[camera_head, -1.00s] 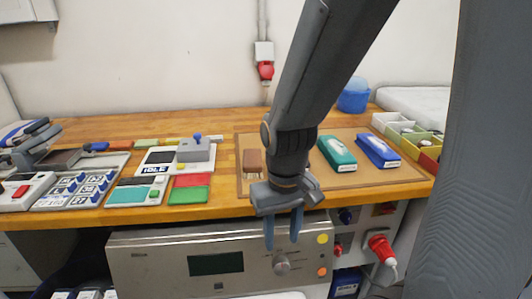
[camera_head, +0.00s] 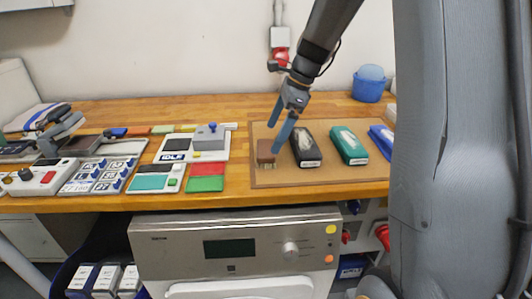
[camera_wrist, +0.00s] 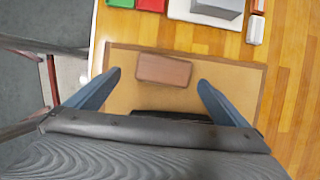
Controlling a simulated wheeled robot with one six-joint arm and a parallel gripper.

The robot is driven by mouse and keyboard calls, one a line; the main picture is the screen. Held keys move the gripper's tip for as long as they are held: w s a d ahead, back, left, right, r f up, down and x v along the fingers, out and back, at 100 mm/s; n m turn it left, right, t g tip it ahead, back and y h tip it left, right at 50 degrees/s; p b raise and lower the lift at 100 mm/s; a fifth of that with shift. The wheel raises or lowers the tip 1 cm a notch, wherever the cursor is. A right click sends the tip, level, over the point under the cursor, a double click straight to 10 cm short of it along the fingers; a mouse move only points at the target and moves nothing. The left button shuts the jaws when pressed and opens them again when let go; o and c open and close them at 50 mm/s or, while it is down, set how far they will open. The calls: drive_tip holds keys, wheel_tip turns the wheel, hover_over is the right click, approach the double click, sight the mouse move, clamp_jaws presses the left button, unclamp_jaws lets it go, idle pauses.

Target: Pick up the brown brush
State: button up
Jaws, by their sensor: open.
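The brown brush (camera_head: 265,151) is a small block with pale bristles at its front, on the left part of the tan board. In the wrist view the brown brush (camera_wrist: 163,70) lies crosswise ahead of my fingertips, between their lines. My gripper (camera_head: 279,130) is over the board, its blue fingers pointing down toward the brush. In the wrist view my gripper (camera_wrist: 159,80) is open, one finger on each side, with nothing held. I cannot tell from the head view the exact gap between fingertips and brush.
A black box (camera_head: 306,148), a teal box (camera_head: 349,146) and a blue box (camera_head: 383,138) stand right of the brush on the board (camera_head: 325,177). Red and green pads (camera_head: 206,177) and a device marked IDLE (camera_head: 174,156) lie left. A blue tub (camera_head: 369,84) stands behind.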

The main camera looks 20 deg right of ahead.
sight(267, 147)
drive_tip(key=shift+w+m, duration=0.25)
drive_tip(key=shift+m, duration=0.05)
drive_tip(key=shift+w+a+f, duration=0.1)
drive_tip(key=shift+f, duration=0.15)
drive_tip(key=shift+p+x, duration=1)
drive_tip(key=shift+x, duration=2.55)
drive_tip(key=c, duration=1)
wheel_tip(267, 147, up, 10)
drive_tip(key=shift+r+b, duration=0.1)
drive_tip(key=shift+b, duration=0.8)
